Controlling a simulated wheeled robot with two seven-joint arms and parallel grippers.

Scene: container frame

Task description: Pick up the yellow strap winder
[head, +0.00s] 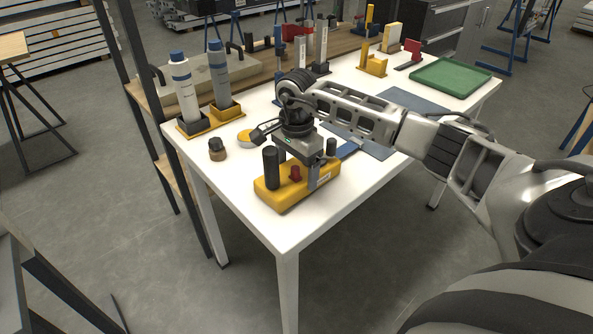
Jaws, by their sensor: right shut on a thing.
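The yellow strap winder (282,201) is a flat yellow block with a black upright cylinder, a small red part and a second dark knob on top. It is near the front corner of the white table. My right gripper (318,178) reaches down over it from behind and is shut on it at its right half. I cannot tell whether the winder rests on the table or is slightly raised. My left gripper is not in the head view.
Two bottles (184,90) stand in yellow-based holders at the table's left. A small dark-topped jar (217,150) and a yellow round item (245,137) are left of the winder. A green tray (450,77) and grey mat (415,101) lie to the right. The table's front left is clear.

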